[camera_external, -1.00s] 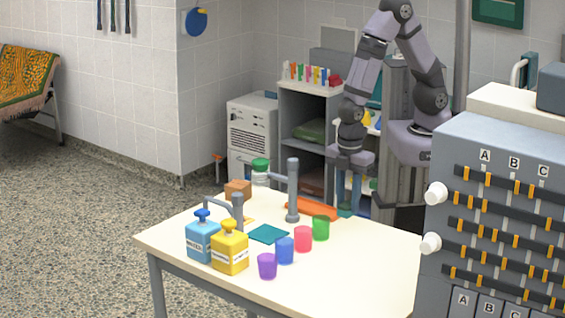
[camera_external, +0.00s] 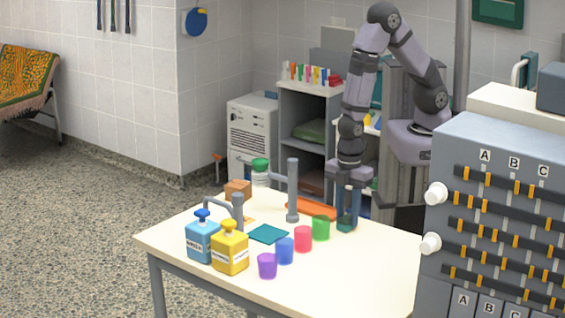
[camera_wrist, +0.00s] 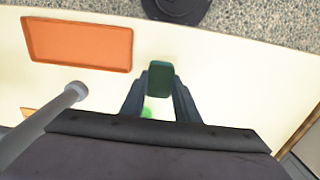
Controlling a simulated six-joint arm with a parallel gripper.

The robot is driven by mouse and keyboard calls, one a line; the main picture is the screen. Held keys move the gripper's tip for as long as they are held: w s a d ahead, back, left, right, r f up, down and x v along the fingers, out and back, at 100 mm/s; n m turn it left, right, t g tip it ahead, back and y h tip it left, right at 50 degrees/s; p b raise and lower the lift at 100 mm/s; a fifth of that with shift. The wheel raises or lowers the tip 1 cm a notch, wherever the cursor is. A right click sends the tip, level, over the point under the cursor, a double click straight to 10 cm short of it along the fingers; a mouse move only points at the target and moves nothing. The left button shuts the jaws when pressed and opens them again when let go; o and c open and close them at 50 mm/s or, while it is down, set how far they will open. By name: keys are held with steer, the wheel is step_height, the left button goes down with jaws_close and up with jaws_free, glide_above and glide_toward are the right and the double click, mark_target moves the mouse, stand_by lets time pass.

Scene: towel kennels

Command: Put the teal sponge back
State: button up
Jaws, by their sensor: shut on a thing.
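My gripper (camera_external: 347,212) is shut on the teal sponge (camera_external: 346,225), a small dark teal block, by the table's far right side. In the wrist view the teal sponge (camera_wrist: 161,78) is pinched between the fingertips of my gripper (camera_wrist: 160,88), with the pale table below. I cannot tell its height above the table. A flat teal square (camera_external: 268,234) lies on the table, left of the cups, with nothing on it.
The green cup (camera_external: 321,228) is just left of the sponge, with red, blue and purple cups (camera_external: 267,266) in a row. An orange tray (camera_external: 308,208), a grey post (camera_external: 293,190) and two pump bottles (camera_external: 230,254) stand farther left. The table's front right is clear.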

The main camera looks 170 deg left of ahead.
mark_target(347, 218)
steer(key=o, duration=0.9)
steer(key=shift+f, duration=0.1)
steer(key=shift+o, duration=0.2)
step_height(347, 218, up, 12)
steer(key=shift+r+b, duration=0.2)
steer(key=shift+b, duration=0.1)
steer(key=w+a+n, duration=0.4)
steer(key=w+a, duration=0.1)
steer(key=a, duration=0.8)
steer(key=w+a+r+n, duration=0.1)
steer(key=w+a+n, duration=0.4)
steer(key=a, duration=0.8)
steer(key=shift+w+r, duration=0.15)
steer(key=shift+w, duration=0.4)
